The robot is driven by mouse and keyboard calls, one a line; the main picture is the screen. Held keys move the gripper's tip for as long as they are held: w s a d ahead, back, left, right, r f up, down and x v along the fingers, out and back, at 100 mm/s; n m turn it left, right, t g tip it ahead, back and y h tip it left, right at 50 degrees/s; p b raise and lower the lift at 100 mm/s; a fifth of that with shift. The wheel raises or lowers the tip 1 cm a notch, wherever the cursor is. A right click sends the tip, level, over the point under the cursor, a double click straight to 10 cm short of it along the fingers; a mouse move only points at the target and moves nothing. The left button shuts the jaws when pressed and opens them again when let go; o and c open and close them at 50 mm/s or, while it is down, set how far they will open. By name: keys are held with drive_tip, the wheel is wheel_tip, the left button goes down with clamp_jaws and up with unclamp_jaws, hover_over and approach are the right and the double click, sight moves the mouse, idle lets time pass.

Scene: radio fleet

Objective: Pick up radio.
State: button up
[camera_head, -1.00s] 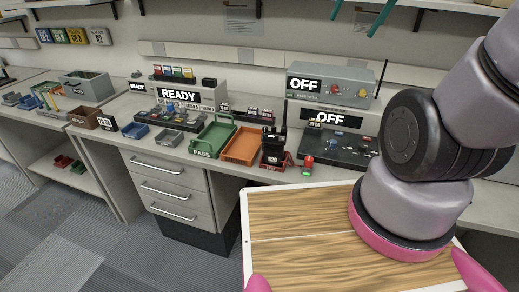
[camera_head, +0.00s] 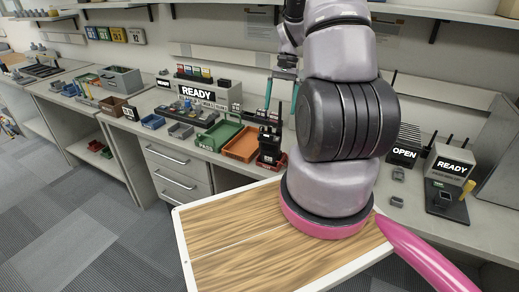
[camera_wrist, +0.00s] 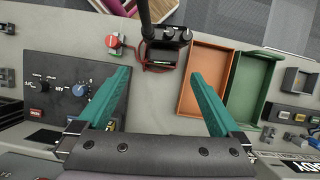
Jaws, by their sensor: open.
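A black radio with an antenna (camera_head: 270,138) stands upright in a red holder on the bench, right of the orange tray. In the wrist view the radio (camera_wrist: 165,48) shows from above, with knobs on its top and the antenna running to the top edge. My gripper (camera_head: 281,98) is open and empty, its two teal fingers pointing down above the bench near the radio. In the wrist view my gripper (camera_wrist: 160,76) has its fingertips spread wide, and the radio lies just beyond the gap between them, apart from both.
An orange tray (camera_head: 240,146) and a green tray (camera_head: 214,138) sit left of the radio. A red knob (camera_wrist: 114,41) and a dark control panel (camera_wrist: 68,88) lie on its other side. A shelf overhangs the bench.

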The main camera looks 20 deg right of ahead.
sight(273, 134)
drive_tip(key=x, duration=1.1)
drive_tip(key=shift+w+a+r, duration=0.1)
drive_tip(key=shift+w+a, duration=0.15)
drive_tip(key=shift+a, duration=0.1)
clamp_jaws()
